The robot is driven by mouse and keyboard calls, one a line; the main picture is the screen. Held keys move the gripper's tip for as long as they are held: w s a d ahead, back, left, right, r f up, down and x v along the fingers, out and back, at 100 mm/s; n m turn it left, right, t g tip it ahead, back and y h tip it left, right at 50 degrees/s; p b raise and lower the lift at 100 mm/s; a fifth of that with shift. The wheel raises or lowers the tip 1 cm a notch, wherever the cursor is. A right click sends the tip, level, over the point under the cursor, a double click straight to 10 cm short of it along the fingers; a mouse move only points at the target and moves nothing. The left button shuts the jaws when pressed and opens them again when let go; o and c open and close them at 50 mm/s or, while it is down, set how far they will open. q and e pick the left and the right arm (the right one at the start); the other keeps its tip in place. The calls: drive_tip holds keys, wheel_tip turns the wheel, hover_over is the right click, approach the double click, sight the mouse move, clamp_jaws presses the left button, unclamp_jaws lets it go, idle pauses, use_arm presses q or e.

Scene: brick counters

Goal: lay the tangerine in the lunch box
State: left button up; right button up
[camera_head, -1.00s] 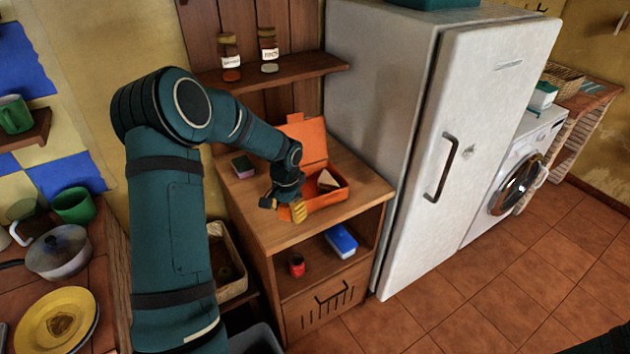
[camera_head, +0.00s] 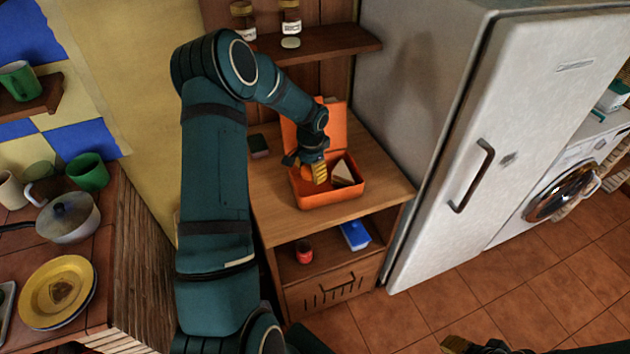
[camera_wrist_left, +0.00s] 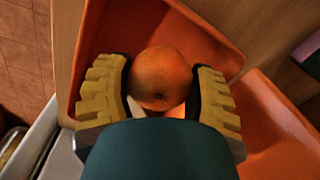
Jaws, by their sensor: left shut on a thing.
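The orange lunch box (camera_head: 335,200) stands open on the wooden cabinet top, with its lid (camera_head: 334,127) raised at the back. A sandwich wedge (camera_head: 343,171) lies in its right part. My left gripper (camera_head: 318,178) points down at the left part of the box; I cannot tell exactly how deep it is. In the left wrist view its yellow fingers (camera_wrist_left: 161,95) are shut on the round tangerine (camera_wrist_left: 160,76), with the box (camera_wrist_left: 110,30) behind it. In the head view the fingers mostly hide the tangerine. Part of my right gripper (camera_head: 462,343) shows at the bottom edge.
A dark sponge-like block (camera_head: 258,145) lies left of the box on the cabinet top (camera_head: 275,200). The fridge (camera_head: 440,130) stands close on the right. A red jar (camera_head: 304,252) and a blue box (camera_head: 355,235) are on the shelf below.

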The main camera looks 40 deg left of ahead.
sight(311, 188)
use_arm(q)
drive_tip(key=shift+w+f, duration=0.15)
drive_tip(key=shift+f, duration=0.65)
wheel_tip(311, 188, down, 3)
drive_tip(key=shift+r, duration=0.1)
drive_tip(key=shift+f, duration=0.35)
drive_tip(key=shift+f, duration=0.1)
drive_tip(key=o, duration=1.2)
